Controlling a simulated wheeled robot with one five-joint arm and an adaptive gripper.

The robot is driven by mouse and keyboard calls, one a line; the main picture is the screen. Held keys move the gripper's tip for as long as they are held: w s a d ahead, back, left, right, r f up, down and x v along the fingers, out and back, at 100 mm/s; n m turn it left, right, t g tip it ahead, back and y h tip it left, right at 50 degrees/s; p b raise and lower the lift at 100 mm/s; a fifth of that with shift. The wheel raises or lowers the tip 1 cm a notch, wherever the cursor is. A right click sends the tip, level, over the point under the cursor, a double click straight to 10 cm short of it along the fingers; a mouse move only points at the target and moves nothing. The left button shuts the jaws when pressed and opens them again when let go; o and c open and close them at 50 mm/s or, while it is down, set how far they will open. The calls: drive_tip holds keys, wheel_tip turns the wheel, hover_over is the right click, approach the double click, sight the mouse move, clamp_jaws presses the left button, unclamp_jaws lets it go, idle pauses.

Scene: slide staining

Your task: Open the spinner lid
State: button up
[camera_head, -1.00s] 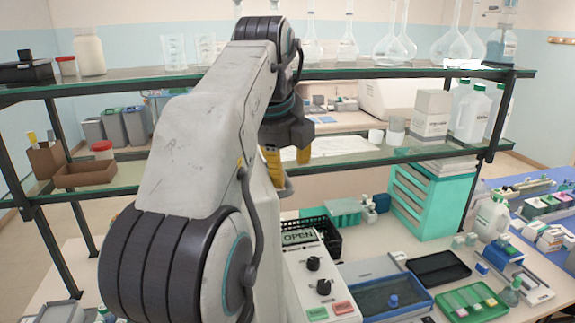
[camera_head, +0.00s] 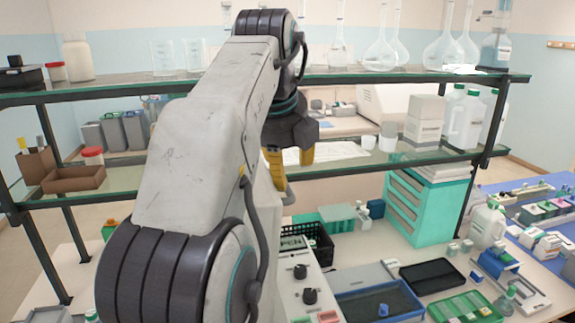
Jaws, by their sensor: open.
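The spinner is a white machine whose sloped front panel (camera_head: 312,288) shows at the bottom centre, with a small display (camera_head: 291,242) whose visible letters read "PEN", two black knobs, and a green and a red button at the picture's bottom edge. My arm covers the left part of the spinner, and I cannot make out its lid. My gripper (camera_head: 290,162), with yellow fingers, points down above and behind the display in the picture. It is open, partly hidden by my arm, with nothing seen between its fingers.
A two-level glass shelf (camera_head: 400,160) with dark rails spans the bench and passes behind my gripper. A blue-rimmed tray (camera_head: 375,302), a black tray (camera_head: 435,275) and teal drawers (camera_head: 425,208) stand further right.

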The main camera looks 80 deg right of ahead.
drive_tip(key=shift+r, duration=0.1)
drive_tip(key=v, duration=0.7)
idle(0.6)
drive_tip(key=shift+a+r, duration=0.1)
idle(0.8)
